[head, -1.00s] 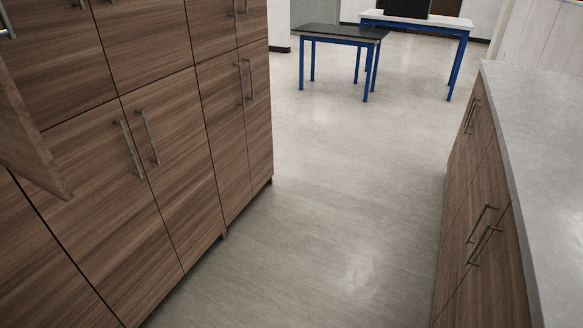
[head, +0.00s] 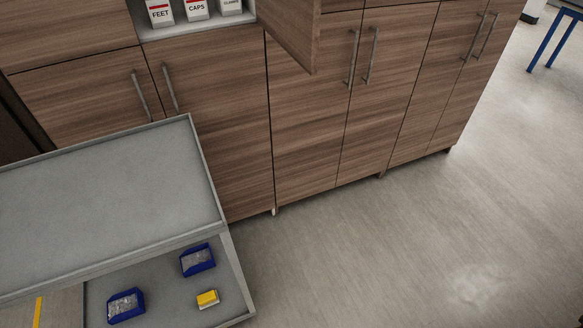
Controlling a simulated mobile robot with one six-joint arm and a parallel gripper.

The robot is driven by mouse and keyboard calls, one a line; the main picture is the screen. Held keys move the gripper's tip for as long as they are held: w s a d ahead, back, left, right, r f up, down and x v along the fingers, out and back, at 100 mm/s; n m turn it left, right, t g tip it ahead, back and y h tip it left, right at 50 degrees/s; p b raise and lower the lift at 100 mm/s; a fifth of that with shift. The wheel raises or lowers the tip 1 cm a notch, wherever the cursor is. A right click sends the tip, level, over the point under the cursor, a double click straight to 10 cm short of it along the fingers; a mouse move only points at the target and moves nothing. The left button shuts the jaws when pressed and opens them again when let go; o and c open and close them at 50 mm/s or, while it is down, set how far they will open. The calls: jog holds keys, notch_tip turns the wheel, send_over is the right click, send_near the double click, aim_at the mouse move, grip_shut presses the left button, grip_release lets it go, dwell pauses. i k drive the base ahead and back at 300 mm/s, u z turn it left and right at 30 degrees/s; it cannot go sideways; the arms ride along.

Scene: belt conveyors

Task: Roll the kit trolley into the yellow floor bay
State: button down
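A grey two-tier trolley (head: 110,190) stands at the lower left in the head view, close in front of the wooden cabinets. Its top tray is empty where it shows. Its lower shelf (head: 180,275) holds two blue bins (head: 197,260) with clear contents and a small yellow and white box (head: 208,299). A short yellow strip (head: 38,311) shows on the floor at the bottom left, beside the trolley; I cannot tell whether it belongs to the bay. The trolley's wheels and handle are not in view. My gripper is not in view.
Wooden cabinets (head: 310,130) run along the back. One upper door (head: 290,30) stands open, beside a shelf with white boxes labelled FEET (head: 159,13) and CAPS (head: 196,10). The floor (head: 400,240) at the right is clear. A blue table leg (head: 545,40) shows at the top right.

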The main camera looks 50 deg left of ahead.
aim_at(115, 213)
jog(key=u, duration=2.1)
jog(key=i, duration=1)
jog(key=z, duration=0.05)
